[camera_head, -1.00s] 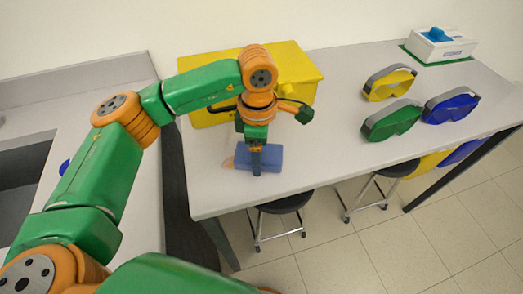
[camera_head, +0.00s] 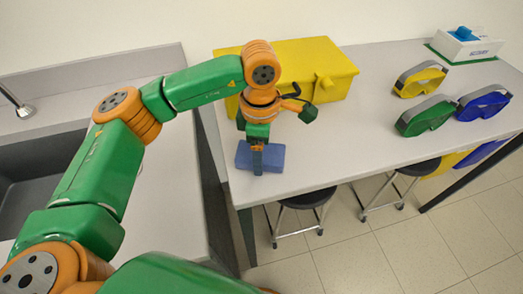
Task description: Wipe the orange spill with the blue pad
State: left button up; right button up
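The blue pad (camera_head: 273,155) lies flat on the grey bench near its left end and front edge. My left gripper (camera_head: 257,161) points down at the middle of the pad and appears shut on it; the fingers partly hide its top. No orange spill shows on the bench around the pad; the surface under the pad is hidden. My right gripper is not in view.
A yellow box (camera_head: 310,72) stands close behind my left gripper. Yellow goggles (camera_head: 419,80), green goggles (camera_head: 427,116) and blue goggles (camera_head: 484,104) lie to the right, with a white box (camera_head: 465,45) behind. The bench middle is clear. A sink (camera_head: 40,175) is at left.

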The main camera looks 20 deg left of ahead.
pick_arm(q)
notch_tip(320, 180, up, 4)
jog(key=shift+a+f+p, duration=0.1)
jog(key=shift+f+p, duration=0.05)
jog(key=shift+p, duration=0.75)
jog(key=shift+w+d+r+p, duration=0.1)
jog(key=shift+d+r+p, duration=0.15)
jog(key=shift+r+p, duration=0.4)
notch_tip(320, 180, up, 2)
jog(key=shift+a+r+p, duration=0.15)
jog(key=shift+r+p, duration=0.05)
jog(key=shift+p, duration=0.45)
jog(key=shift+r, duration=0.4)
